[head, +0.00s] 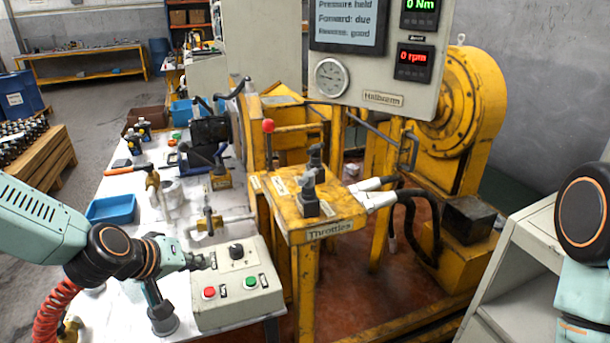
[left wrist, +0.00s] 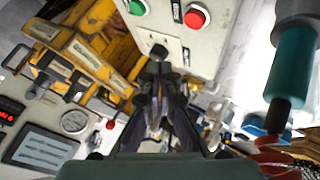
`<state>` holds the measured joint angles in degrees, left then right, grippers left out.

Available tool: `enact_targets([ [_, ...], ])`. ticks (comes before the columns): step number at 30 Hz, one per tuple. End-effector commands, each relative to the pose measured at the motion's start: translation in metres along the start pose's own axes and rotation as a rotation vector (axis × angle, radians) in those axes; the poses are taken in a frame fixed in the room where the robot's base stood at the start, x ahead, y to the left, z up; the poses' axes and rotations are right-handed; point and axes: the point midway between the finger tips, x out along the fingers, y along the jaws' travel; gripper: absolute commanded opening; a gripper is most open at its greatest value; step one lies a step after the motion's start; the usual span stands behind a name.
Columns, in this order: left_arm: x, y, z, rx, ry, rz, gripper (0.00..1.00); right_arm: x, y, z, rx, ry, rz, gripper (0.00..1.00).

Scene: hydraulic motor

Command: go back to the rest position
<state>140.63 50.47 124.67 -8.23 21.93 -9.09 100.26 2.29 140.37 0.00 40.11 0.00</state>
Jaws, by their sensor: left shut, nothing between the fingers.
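My left gripper (head: 203,261) reaches in from the left, in front of the grey control box (head: 240,300). Its fingers are closed together with nothing between them. In the left wrist view the closed fingers (left wrist: 159,72) point toward the box's black knob (left wrist: 158,50); I cannot tell whether they touch it. The knob (head: 236,251) sits on the upper part of the box, with a red button (head: 209,292) and a green button (head: 251,282) below. Part of my right arm (head: 585,215) shows at the right edge; its gripper is out of view.
A yellow throttle stand (head: 330,231) with dark levers stands right of the box. A display panel (head: 385,55) hangs above, reading 0 Nm and 0 rpm. The white bench (head: 115,190) holds a blue tray (head: 111,209), fittings and tools. A grey cabinet (head: 520,250) stands at right.

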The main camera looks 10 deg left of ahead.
Motion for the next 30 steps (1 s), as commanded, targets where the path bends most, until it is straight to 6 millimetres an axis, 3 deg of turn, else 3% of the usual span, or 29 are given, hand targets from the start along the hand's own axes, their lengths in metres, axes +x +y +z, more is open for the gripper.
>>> enact_targets([
  [5,-0.003,0.003,0.003,-0.049,0.038,-0.022,0.0,0.0,0.0,0.0,0.0,0.0,0.0,0.4],
  [11,0.002,-0.009,0.056,0.003,-0.037,-0.115,0.0,0.0,0.0,0.0,0.0,0.0,0.0,0.4],
  [17,0.001,-0.036,0.144,0.117,-0.196,-0.242,0.0,0.0,0.0,0.0,0.0,0.0,0.0,0.4],
  [24,-0.03,-0.08,0.27,0.314,-0.472,-0.376,0.0,0.0,0.0,0.0,0.0,0.0,0.0,0.4],
  [27,-0.048,-0.096,0.312,0.385,-0.584,-0.404,0.0,0.0,0.0,0.0,0.0,0.0,0.0,0.4],
  [30,-0.059,-0.105,0.337,0.427,-0.653,-0.416,0.0,0.0,0.0,0.0,0.0,0.0,0.0,0.4],
])
